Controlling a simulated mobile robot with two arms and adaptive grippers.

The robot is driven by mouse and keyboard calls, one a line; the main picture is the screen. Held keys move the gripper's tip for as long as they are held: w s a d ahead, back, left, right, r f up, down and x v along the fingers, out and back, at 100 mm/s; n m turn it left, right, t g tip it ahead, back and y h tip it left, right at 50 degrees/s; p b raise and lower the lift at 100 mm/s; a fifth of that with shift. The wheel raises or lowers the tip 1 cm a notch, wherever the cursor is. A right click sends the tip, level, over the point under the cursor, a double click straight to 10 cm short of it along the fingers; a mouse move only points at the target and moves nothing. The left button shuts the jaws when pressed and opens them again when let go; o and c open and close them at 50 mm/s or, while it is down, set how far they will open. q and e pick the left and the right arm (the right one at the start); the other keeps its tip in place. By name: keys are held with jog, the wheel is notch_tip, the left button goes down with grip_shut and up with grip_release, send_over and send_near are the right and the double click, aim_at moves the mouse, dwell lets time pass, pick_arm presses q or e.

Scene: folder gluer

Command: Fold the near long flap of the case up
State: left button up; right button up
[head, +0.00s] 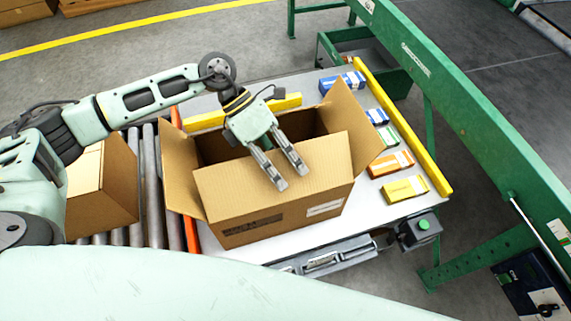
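The open cardboard case (280,226) stands on the pale table in the middle of the head view. Its near long flap (232,187) appears raised from the near top edge, with its plain face toward me. The left short flap (181,168) and the right short flap (350,120) splay outward. The far side is partly hidden by my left gripper (292,178). That gripper comes from above, its two fingers apart and empty, overlapping the near flap in the picture. I cannot tell whether they touch it. My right gripper is not in view.
Several small cartons, including a yellow one (404,188), lie along the yellow rail (405,130) right of the case. A roller conveyor (152,185) with another cardboard case (105,185) is at left. A green frame (460,110) runs along the right. A green button (424,225) sits at the front.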

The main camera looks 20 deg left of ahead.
pick_arm(q)
jog(key=shift+f, duration=0.1)
grip_shut()
dwell(0.6)
